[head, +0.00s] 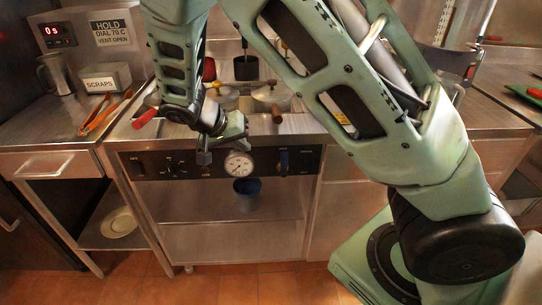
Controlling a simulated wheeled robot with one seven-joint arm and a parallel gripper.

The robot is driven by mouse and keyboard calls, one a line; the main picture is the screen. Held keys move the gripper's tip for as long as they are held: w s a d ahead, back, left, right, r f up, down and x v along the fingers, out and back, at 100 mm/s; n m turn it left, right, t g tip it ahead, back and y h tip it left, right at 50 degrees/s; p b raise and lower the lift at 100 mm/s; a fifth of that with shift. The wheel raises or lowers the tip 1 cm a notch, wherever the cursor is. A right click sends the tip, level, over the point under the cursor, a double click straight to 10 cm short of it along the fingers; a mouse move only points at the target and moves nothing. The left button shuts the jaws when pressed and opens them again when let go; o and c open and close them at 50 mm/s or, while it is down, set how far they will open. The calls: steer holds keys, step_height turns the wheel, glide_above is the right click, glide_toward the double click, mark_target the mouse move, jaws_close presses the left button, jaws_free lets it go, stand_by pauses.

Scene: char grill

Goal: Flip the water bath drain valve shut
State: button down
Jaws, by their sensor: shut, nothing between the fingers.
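A steel counter unit (230,240) with a dark front panel stands at the centre of the head view.
A red handle (145,118) sticks out at the unit's left edge. Lidded pots (271,94) stand on top. Orange tongs (101,117) and a scraps box (105,78) are on the left counter.

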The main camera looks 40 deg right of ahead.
mark_target(282, 155)
steer(key=shift+s+d+f+p, duration=0.3)
steer(key=shift+d+f, duration=0.8)
steer(key=shift+d, duration=0.3)
steer(key=shift+s+d+f+p, duration=0.15)
steer(key=shift+s+d+f, duration=0.2)
steer(key=shift+d+f, duration=0.9)
steer(key=shift+s+d+f+p, duration=0.3)
steer(key=shift+d+f, duration=0.65)
steer(key=shift+d, duration=0.55)
steer(key=shift+d, duration=0.1)
steer(key=shift+s+d+r+b, duration=0.25)
steer(key=shift+s+d, duration=0.1)
steer(key=shift+d, duration=0.1)
steer(key=shift+s+d+r+b, duration=0.1)
steer(key=shift+s+d+b, duration=0.15)
steer(key=shift+s+d, duration=0.15)
steer(key=shift+w, duration=0.15)
